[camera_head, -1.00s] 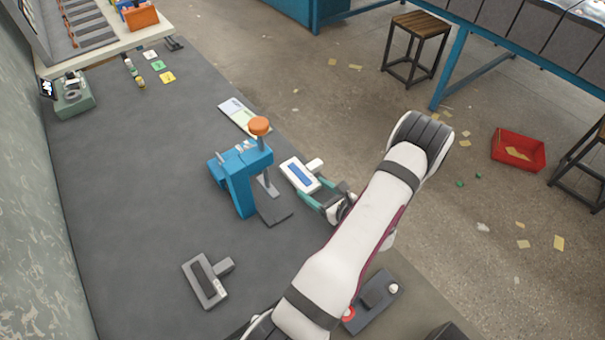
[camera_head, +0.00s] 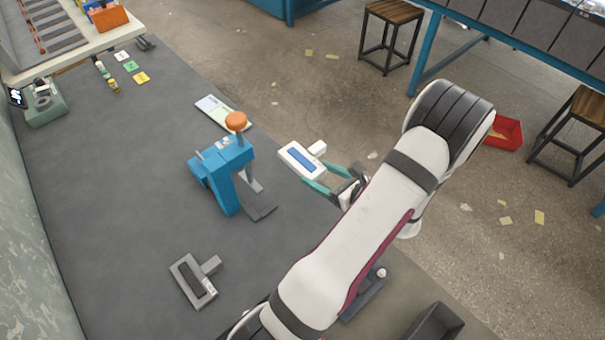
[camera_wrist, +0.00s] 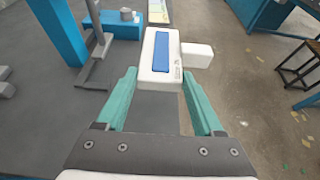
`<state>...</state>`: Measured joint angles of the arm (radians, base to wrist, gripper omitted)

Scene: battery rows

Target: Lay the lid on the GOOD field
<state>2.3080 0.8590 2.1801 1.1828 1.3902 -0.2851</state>
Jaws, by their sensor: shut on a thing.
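The lid (camera_head: 298,162) is a white block with a blue panel on top and a white tab at one side. My gripper (camera_head: 316,173) has its teal fingers shut on the lid's near end, and it holds the lid in the air near the bench's right edge. In the wrist view the lid (camera_wrist: 160,52) sits between the fingertips (camera_wrist: 158,72), with its tab to the right. A flat strip with pale and green fields (camera_head: 222,113) lies beyond the blue press.
A blue press (camera_head: 222,178) with an orange knob stands left of the lid. A grey frame (camera_head: 193,281) lies at the front left. Small coloured cards (camera_head: 131,66) and a green device (camera_head: 42,103) are at the back left.

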